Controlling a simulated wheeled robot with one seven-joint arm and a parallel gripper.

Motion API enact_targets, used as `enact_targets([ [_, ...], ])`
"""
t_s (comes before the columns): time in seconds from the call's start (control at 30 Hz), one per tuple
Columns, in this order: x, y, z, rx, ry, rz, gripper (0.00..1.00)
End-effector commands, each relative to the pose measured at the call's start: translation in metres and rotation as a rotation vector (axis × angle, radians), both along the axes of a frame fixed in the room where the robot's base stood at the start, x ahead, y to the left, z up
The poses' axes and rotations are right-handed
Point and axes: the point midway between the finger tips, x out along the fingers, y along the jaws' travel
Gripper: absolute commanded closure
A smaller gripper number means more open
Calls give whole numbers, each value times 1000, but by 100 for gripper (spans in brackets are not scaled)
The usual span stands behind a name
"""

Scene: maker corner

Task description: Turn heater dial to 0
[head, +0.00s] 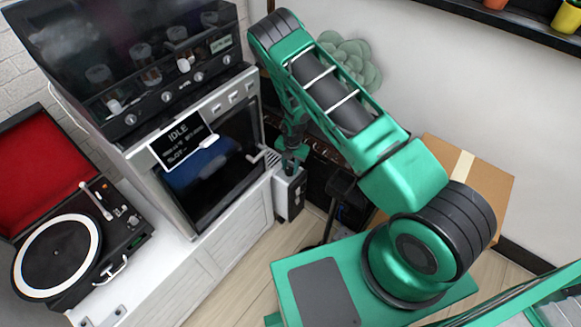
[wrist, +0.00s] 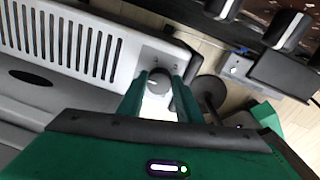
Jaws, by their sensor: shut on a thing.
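The heater (wrist: 75,50) is a pale grey unit with a slotted grille, at the left of the wrist view. In the head view a narrow end of the heater (head: 289,192) shows low beside the white cabinet. The dial (wrist: 158,82) is a small round grey knob at the heater's end. My gripper (wrist: 160,88) has its two green fingers on either side of the dial and is shut on it. In the head view my gripper (head: 291,160) reaches down to the heater's top, and the dial is hidden there. I cannot read the dial's setting.
A white cabinet (head: 232,240) with an oven-like machine (head: 215,175) stands close to the left of my gripper. A record player (head: 75,240) is further left. A cardboard box (head: 485,185) stands behind my arm. Wooden floor shows in front of the heater.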

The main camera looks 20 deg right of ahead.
Motion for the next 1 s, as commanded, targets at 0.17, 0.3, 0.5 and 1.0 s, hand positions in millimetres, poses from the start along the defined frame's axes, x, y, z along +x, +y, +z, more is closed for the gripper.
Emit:
enact_targets([
  [0.17,5,5,2,8,-12,12,91],
  [0.3,5,6,2,9,-11,12,91],
  [0.5,4,6,1,9,-10,11,50],
  [1.0,1,2,21,5,-4,8,50],
])
